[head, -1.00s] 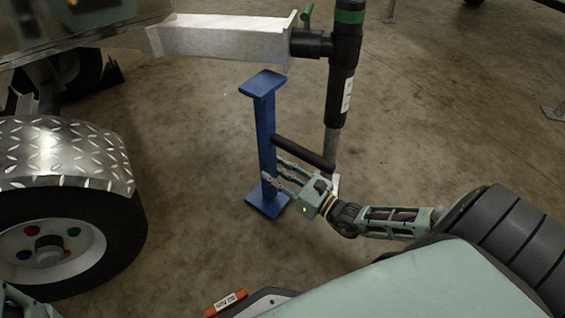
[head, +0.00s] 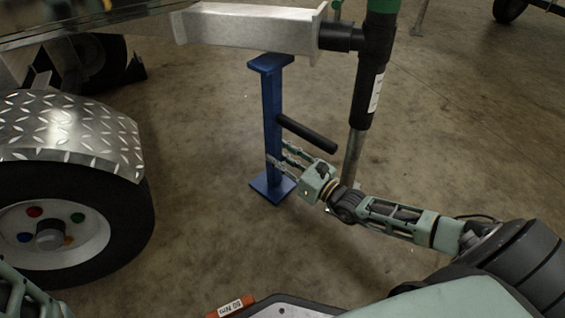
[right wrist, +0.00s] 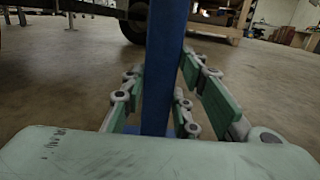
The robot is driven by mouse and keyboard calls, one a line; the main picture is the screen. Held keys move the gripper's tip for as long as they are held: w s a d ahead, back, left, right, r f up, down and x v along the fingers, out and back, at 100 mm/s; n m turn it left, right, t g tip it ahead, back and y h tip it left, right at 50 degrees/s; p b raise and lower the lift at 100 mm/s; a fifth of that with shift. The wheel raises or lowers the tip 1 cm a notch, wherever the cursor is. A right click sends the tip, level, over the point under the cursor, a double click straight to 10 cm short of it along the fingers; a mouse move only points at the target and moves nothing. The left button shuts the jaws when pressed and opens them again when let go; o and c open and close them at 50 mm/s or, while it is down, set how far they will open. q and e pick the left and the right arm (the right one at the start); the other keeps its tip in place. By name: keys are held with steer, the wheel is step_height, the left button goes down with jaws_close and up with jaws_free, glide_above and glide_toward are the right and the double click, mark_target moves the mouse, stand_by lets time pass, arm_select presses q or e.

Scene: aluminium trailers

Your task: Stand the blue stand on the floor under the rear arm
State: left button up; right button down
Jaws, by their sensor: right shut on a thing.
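The blue stand (head: 273,110) is upright, with a flat top plate, a square base plate and a black handle (head: 306,133) on its post. My right gripper (head: 279,156) is shut on the post below the handle. The post also stands between the fingers in the right wrist view (right wrist: 163,70). The aluminium rear arm (head: 245,30) crosses above the stand, and its lower edge overlaps the back of the top plate. I cannot tell whether the plate touches the arm or whether the base touches the floor. My left gripper is not in view.
A black jack (head: 372,70) with a green band is fixed at the arm's end, right of the stand. A trailer wheel (head: 60,232) under a chequer-plate fender (head: 75,140) is at the left. The floor (head: 195,170) around the stand's base is clear.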

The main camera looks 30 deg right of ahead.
steer(key=shift+w+r, duration=0.1)
steer(key=shift+r, duration=0.2)
steer(key=c, duration=1.8)
jaws_free()
steer(key=shift+f, duration=0.65)
steer(key=o, duration=0.4)
steer(key=shift+r, duration=0.1)
steer(key=shift+r, duration=0.1)
steer(key=shift+s+d, duration=0.1)
steer(key=shift+s, duration=0.25)
steer(key=p+v, duration=0.5)
steer(key=v, duration=0.6)
steer(key=shift+s+d, duration=0.1)
steer(key=shift+s, duration=0.15)
